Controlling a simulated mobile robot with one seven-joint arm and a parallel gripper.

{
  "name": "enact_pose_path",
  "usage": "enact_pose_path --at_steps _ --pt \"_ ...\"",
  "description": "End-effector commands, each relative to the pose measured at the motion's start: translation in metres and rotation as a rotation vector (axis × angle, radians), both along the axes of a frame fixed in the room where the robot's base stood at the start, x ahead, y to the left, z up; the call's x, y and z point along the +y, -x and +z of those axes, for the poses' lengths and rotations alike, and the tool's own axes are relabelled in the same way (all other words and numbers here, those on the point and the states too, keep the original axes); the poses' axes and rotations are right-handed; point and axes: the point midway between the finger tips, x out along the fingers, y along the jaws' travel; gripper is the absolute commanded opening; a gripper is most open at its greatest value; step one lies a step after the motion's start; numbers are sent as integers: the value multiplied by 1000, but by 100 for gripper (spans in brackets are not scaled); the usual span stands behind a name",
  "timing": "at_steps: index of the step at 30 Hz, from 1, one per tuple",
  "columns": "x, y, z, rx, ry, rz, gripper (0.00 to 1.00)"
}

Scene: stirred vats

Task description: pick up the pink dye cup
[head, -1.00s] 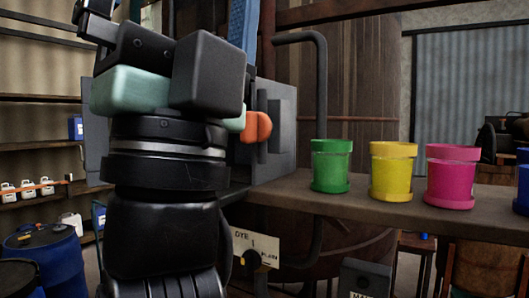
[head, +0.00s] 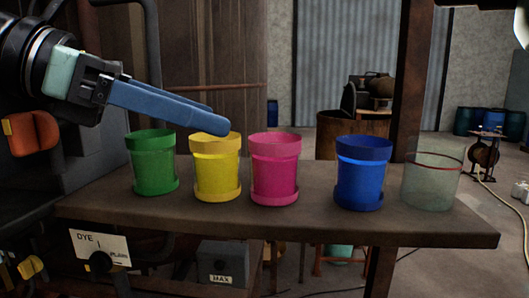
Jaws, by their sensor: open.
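The pink dye cup (head: 274,170) stands upright on the shelf (head: 330,228), between the yellow cup (head: 215,168) and the blue cup (head: 362,175). My gripper (head: 222,126) reaches in from the upper left with its long blue fingers pointing right and slightly down. The fingertips show in front of the top of the yellow cup, left of the pink cup and apart from it in the picture. The gripper is open, with nothing seen between its fingers. The pink cup is in full view.
A dye control plate (head: 102,245) and a grey box (head: 222,264) sit below the shelf. The shelf's front strip is clear.

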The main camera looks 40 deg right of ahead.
Motion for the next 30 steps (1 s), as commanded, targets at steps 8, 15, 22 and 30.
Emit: enact_pose_path --at_steps 8,15,22,30 --pt "-20 8 -9 -1 -6 -5 100" --pt "-48 18 -16 -1 -4 -7 100" --pt "-64 25 -25 1 -3 -5 100" --pt "-64 24 -26 0 -3 -4 87"
